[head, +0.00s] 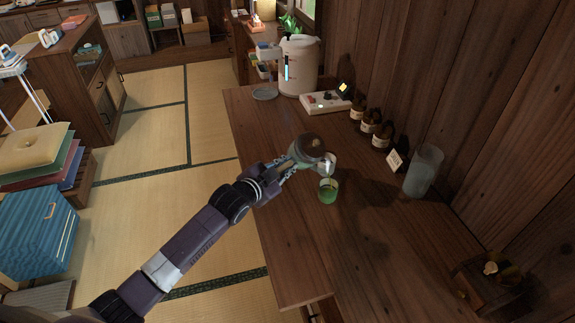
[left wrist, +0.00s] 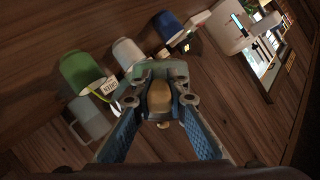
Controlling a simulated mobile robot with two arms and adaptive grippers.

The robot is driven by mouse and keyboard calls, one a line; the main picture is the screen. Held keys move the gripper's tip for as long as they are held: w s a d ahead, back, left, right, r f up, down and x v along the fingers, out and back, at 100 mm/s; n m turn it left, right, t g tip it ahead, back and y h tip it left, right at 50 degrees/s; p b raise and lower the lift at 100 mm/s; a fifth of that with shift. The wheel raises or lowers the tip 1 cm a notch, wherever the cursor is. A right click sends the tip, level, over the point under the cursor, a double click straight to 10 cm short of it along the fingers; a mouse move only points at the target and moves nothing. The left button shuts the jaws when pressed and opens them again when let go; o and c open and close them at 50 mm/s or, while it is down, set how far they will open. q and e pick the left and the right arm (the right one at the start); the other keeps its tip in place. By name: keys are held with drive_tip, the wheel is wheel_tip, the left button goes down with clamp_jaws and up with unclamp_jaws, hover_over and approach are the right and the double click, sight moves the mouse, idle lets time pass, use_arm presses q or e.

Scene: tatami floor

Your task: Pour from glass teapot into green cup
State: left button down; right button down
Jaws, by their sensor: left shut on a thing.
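The glass teapot (head: 311,150) has a dark round lid and is held above the wooden counter. My left gripper (head: 286,172) is shut on its near left side. The teapot's pale lower right side is just above the green cup (head: 328,191), and in the head view it overlaps the cup's rim. I cannot tell whether liquid is flowing. The green cup stands upright on the counter near its left edge. In the left wrist view, my left gripper's fingers (left wrist: 160,105) close around part of the teapot. My right gripper is not in view.
The wooden counter (head: 290,240) is clear in front of the cup. A clear glass pitcher (head: 423,170), a small card (head: 394,161) and brown jars (head: 370,127) stand along the wall. A white water dispenser (head: 299,66) and a control panel (head: 327,102) are at the back.

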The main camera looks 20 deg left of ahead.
use_arm(q)
drive_tip(key=shift+d+r, duration=0.1)
drive_tip(key=shift+r, duration=0.35)
idle(1.2)
drive_tip(key=shift+r+p, duration=0.15)
drive_tip(key=shift+p, duration=0.4)
drive_tip(key=shift+w+a+f+n+b, duration=0.1)
drive_tip(key=shift+a+f+n+b, duration=0.1)
drive_tip(key=shift+f+n+b, duration=0.35)
drive_tip(key=shift+a+f+n+g+h+b, duration=0.15)
drive_tip(key=shift+f+n+g+h+b, duration=0.25)
drive_tip(key=shift+f+h+b, duration=0.35)
drive_tip(key=shift+r+n, duration=0.35)
drive_tip(key=shift+d+f+n+g+h, duration=0.2)
drive_tip(key=shift+n+g+h, duration=0.25)
drive_tip(key=shift+n, duration=0.35)
drive_tip(key=shift+n+b, duration=0.3)
